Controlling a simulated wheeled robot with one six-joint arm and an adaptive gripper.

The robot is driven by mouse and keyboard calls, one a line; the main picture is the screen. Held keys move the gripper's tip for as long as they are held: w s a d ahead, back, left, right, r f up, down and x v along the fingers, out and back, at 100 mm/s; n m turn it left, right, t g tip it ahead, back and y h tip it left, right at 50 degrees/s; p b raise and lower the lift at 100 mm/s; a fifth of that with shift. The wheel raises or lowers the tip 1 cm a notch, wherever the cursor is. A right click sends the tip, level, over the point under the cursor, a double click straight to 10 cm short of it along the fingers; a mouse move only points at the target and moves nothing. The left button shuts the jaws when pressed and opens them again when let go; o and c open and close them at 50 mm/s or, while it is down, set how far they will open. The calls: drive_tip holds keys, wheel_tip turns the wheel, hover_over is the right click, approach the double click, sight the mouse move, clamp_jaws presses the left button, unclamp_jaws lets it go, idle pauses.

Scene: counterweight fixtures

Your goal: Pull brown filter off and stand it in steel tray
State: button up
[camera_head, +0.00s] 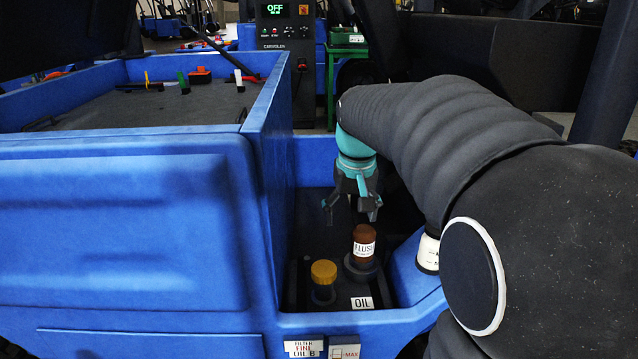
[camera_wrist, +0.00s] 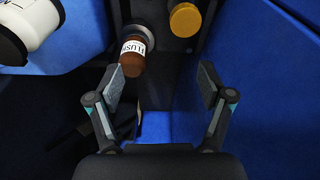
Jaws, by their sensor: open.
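The brown filter (camera_head: 363,246), with a white label reading "FLUSH", stands upright on a dark round seat in the blue recess. In the wrist view the brown filter (camera_wrist: 133,56) shows at the upper left, beyond and beside the left finger. My gripper (camera_head: 350,212) is open and empty, above the filter and slightly to its left in the head view. In the wrist view my gripper (camera_wrist: 160,78) has its fingers wide apart with nothing between them. I cannot make out a steel tray in either view.
A yellow cap (camera_head: 323,271) stands left of the filter; it shows in the wrist view (camera_wrist: 185,20) too. An "OIL" label (camera_head: 362,302) lies in front. Blue walls (camera_head: 268,165) close in the recess. A blue-sided grey bed (camera_head: 190,105) at the left holds small tools.

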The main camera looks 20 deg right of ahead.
drive_tip(key=m+g, duration=0.1)
drive_tip(key=g, duration=0.1)
hover_over(365, 229)
drive_tip(key=f, duration=0.3)
drive_tip(key=shift+s+a+f+p, duration=0.15)
drive_tip(key=shift+a+f+p, duration=0.15)
drive_tip(key=shift+a, duration=0.05)
drive_tip(key=shift+w+d+f, duration=0.3)
drive_tip(key=shift+d, duration=0.05)
drive_tip(key=shift+f+b, duration=2.15)
drive_tip(key=shift+f, duration=2.8)
drive_tip(key=c, duration=1.4)
